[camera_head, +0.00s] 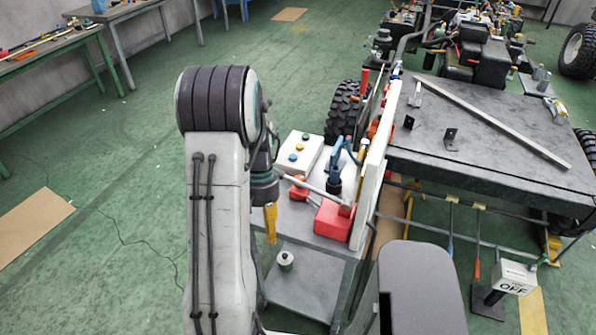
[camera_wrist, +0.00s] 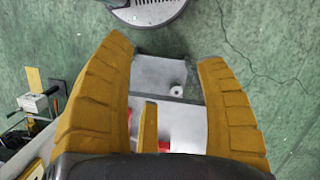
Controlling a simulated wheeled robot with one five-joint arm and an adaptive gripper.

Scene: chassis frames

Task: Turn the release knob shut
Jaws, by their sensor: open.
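My gripper (camera_wrist: 165,50) is open, its yellow fingers spread wide with nothing between them in the wrist view. In the head view, one yellow finger of my gripper (camera_head: 271,224) shows at the left edge of a grey cart (camera_head: 300,225). A red block (camera_head: 334,219) with a small round red part sits on the cart, to the right of my gripper. A blue upright device (camera_head: 337,172) stands behind it. I cannot tell for sure which part is the release knob. My arm hides part of the cart.
A button box (camera_head: 299,153) stands at the cart's back. A small light cylinder (camera_head: 286,261) is on the lower shelf and shows in the wrist view (camera_wrist: 177,91). A white upright panel (camera_head: 376,165) and a vehicle chassis (camera_head: 490,145) stand right.

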